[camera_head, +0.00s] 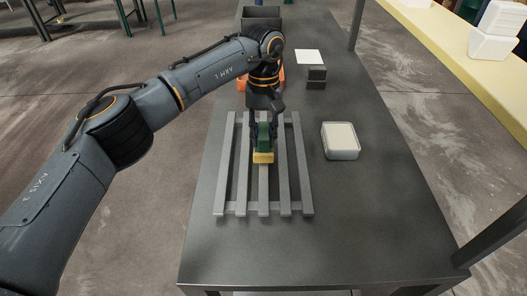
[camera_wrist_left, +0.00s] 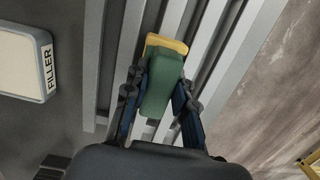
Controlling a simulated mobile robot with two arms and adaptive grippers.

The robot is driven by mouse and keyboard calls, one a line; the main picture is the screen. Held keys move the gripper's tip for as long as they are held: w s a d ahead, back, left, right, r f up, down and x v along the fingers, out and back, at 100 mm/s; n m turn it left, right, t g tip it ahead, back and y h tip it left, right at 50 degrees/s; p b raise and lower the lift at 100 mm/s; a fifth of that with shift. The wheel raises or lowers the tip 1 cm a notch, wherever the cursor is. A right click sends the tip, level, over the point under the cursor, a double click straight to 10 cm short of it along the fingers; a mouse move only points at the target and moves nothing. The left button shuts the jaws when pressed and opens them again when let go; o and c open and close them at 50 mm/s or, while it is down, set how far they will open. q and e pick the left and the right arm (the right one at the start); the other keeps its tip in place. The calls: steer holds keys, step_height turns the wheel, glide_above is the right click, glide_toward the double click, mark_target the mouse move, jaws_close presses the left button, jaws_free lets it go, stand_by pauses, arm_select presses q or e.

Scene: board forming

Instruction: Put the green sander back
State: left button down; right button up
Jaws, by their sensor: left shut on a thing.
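The green sander (camera_head: 263,137) has a green body and a yellow base. It is over the middle slats of the grey slatted rack (camera_head: 305,187); I cannot tell whether it touches them. My left gripper (camera_head: 264,128) is shut on its green body from behind. In the left wrist view the sander (camera_wrist_left: 164,85) sits between the two fingers of my left gripper (camera_wrist_left: 160,95), with its yellow base toward the slats. My right gripper is not in view.
A grey-rimmed box (camera_head: 341,141), labelled FILLER in the wrist view (camera_wrist_left: 22,50), lies right of the rack. A small dark block (camera_head: 316,77), a white sheet (camera_head: 310,57), an orange thing (camera_head: 242,83) and a dark bin (camera_head: 262,17) are farther back. The table's front right is clear.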

arm_select(q)
steer(key=shift+f, duration=0.3)
steer(key=c, duration=0.7)
jaws_free()
step_height(320, 180, up, 12)
steer(key=w, duration=0.1)
steer(key=shift+w, duration=0.2)
steer(key=shift+f, duration=0.15)
stand_by(0.4)
